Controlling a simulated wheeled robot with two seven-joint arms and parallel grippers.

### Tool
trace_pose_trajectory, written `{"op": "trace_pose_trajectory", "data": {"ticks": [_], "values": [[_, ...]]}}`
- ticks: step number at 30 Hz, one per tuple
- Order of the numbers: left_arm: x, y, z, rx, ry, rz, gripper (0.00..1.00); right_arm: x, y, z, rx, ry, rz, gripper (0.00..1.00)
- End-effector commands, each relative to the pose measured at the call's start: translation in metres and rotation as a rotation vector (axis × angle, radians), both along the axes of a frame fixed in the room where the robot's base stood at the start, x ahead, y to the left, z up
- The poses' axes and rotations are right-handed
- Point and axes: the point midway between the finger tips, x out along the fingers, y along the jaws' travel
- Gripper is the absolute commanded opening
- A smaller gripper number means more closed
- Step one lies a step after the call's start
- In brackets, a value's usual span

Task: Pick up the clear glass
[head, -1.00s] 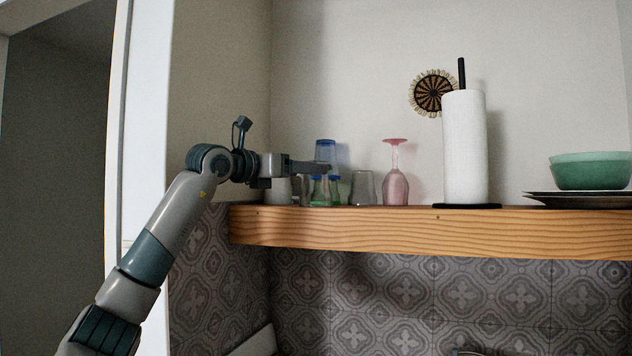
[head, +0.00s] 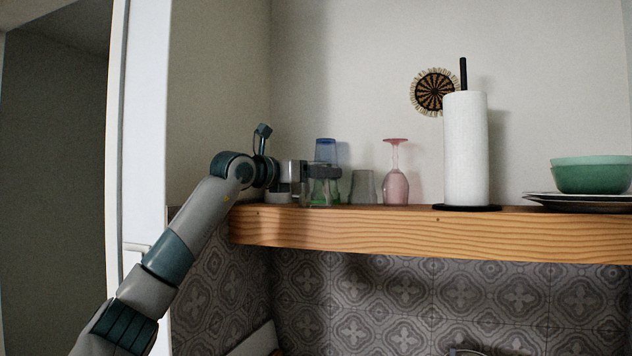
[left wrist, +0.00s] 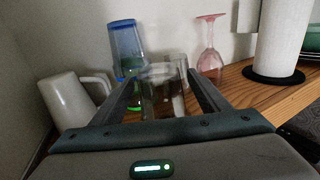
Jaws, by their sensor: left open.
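My left gripper (head: 325,172) is open just above the shelf, reaching in from the left among the glasses. In the left wrist view its two fingers (left wrist: 160,80) stand on either side of a clear glass (left wrist: 162,101), with no visible grip on it. In the head view the gripper partly hides this area. Another clear, greyish glass (head: 363,187) stands to the right of the gripper. My right gripper is not in view.
An upturned blue glass (left wrist: 127,46) stands behind, and a white mug (left wrist: 66,101) is left of the fingers. A pink stemmed glass (head: 396,185), paper towel roll (head: 465,150) and green bowls (head: 590,175) stand further right on the wooden shelf (head: 450,232).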

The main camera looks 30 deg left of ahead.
Motion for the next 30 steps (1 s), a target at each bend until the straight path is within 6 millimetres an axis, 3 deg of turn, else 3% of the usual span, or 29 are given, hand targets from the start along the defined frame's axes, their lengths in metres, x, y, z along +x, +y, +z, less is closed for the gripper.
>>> {"op": "trace_pose_trajectory", "data": {"ticks": [7,12,14,23,30], "values": [[0.000,0.000,0.000,0.000,0.000,0.000,0.69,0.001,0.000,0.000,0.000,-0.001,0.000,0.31],[0.000,0.000,0.000,0.000,0.000,0.000,0.28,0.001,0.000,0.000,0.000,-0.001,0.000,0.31],[0.000,0.000,0.000,0.000,0.000,0.000,0.18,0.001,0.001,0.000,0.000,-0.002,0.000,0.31],[-0.001,0.000,0.002,0.000,-0.002,0.000,0.19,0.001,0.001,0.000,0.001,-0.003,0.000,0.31],[-0.001,0.000,0.015,-0.003,-0.004,0.000,0.19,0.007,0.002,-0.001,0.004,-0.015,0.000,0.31]]}}
